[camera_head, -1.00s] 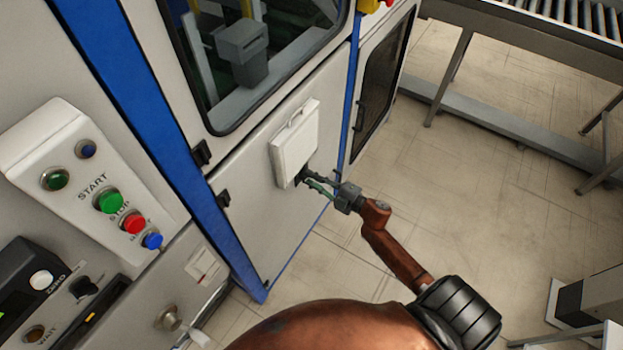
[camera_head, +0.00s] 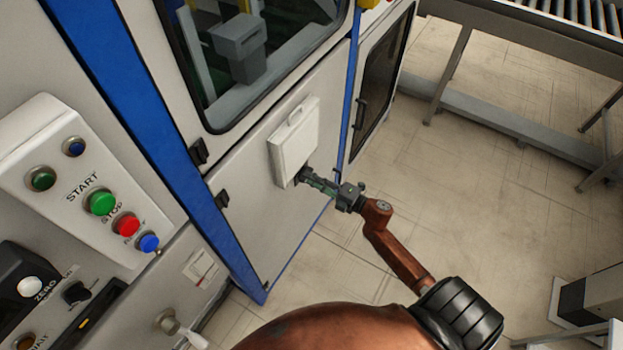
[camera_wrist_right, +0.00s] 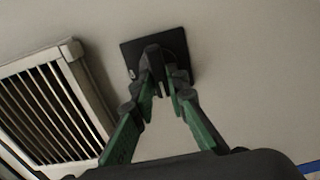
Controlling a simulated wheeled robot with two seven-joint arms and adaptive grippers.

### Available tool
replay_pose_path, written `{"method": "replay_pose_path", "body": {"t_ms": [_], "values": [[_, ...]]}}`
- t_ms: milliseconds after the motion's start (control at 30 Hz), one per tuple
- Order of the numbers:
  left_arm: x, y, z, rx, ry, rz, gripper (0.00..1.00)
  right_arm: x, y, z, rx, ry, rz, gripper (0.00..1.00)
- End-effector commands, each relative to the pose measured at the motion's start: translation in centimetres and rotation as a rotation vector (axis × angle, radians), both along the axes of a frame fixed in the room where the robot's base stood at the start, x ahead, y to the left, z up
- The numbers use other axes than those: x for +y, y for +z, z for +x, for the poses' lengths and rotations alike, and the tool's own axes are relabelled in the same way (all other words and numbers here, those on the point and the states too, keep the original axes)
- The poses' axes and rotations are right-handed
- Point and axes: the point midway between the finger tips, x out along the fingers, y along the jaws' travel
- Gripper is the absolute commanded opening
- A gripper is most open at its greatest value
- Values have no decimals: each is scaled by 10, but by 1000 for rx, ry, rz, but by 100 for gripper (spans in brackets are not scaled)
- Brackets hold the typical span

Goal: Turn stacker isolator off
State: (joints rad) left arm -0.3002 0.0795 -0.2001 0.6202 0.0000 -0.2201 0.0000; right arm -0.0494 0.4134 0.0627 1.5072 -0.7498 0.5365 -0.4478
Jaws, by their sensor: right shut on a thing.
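The stacker isolator shows in the right wrist view as a black square plate (camera_wrist_right: 177,43) with a dark handle (camera_wrist_right: 152,57) standing out from its middle. My right gripper (camera_wrist_right: 160,82) has its two green and black fingers on either side of this handle and is shut on it. In the head view the right gripper (camera_head: 304,178) reaches the cabinet's lower panel just below a white box, and its fingertips hide most of the isolator. The handle's exact angle is hard to tell. My left gripper is in neither view.
The white louvred box (camera_head: 294,140) sits right above the isolator and shows beside it in the wrist view (camera_wrist_right: 52,100). A control panel (camera_head: 60,165) with coloured buttons stands at the left. A conveyor (camera_head: 540,35) is at the upper right.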

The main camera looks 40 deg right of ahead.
Motion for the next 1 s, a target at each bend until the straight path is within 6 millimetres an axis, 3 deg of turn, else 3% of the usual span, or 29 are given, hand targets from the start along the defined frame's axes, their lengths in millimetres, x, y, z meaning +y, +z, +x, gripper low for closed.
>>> {"method": "replay_pose_path", "body": {"t_ms": [233, 267, 500, 833, 1000], "values": [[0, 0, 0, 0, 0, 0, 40, 0, -1, 0, 1, -1, 1, 0], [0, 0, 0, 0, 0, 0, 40, -1, -1, 0, 2, -1, 1, 15], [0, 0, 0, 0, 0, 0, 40, 0, 0, 0, 2, -1, 1, 31], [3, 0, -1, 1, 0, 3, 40, -1, -1, -3, 2, 0, 1, 31], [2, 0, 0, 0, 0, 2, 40, -10, -1, -24, 4, -2, 2, 31]]}}
